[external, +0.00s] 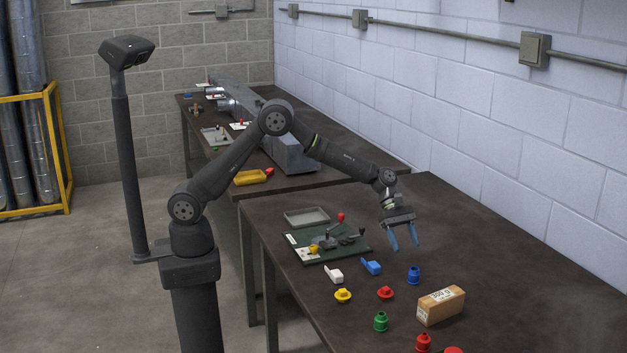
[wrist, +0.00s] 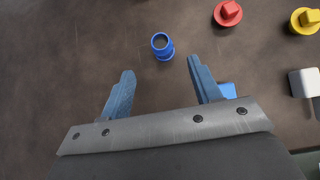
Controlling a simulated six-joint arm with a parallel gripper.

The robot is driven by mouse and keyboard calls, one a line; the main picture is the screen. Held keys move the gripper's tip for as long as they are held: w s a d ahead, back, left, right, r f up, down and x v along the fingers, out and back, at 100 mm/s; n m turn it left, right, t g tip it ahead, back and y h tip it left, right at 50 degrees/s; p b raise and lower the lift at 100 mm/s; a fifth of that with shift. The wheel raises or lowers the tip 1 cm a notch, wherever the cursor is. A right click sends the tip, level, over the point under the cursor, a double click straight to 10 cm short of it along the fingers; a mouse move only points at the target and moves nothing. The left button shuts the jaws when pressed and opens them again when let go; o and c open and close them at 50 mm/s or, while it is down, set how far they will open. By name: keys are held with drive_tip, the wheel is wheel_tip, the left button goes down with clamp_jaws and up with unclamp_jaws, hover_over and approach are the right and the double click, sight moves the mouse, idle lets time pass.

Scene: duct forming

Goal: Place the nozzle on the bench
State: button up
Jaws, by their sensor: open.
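A blue nozzle-like piece (external: 414,274) with a flared base stands on the bench (external: 500,285). In the wrist view this blue piece (wrist: 162,46) shows a round open top and lies just beyond my fingertips, roughly centred between them. My gripper (external: 405,247) is open and empty, pointing down above the bench close to the blue piece. Its two blue fingers (wrist: 160,68) are spread apart and do not touch anything. Similar green (external: 380,321) and red (external: 423,342) pieces stand nearer the front. I cannot tell which piece the task means.
A cardboard box (external: 440,306) lies right of the pieces. Red (external: 385,293) and yellow (external: 343,295) knobbed caps, a white block (external: 334,276) and a blue block (external: 371,267) lie nearby. A green fixture board (external: 328,244) with levers and a grey tray (external: 307,217) are behind. The bench's right side is clear.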

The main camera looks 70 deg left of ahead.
sight(414, 273)
drive_tip(key=x, duration=1.1)
drive_tip(key=shift+s+a+f, duration=0.15)
drive_tip(key=shift+a+f, duration=0.1)
drive_tip(key=c, duration=1.1)
drive_tip(key=shift+r, duration=0.2)
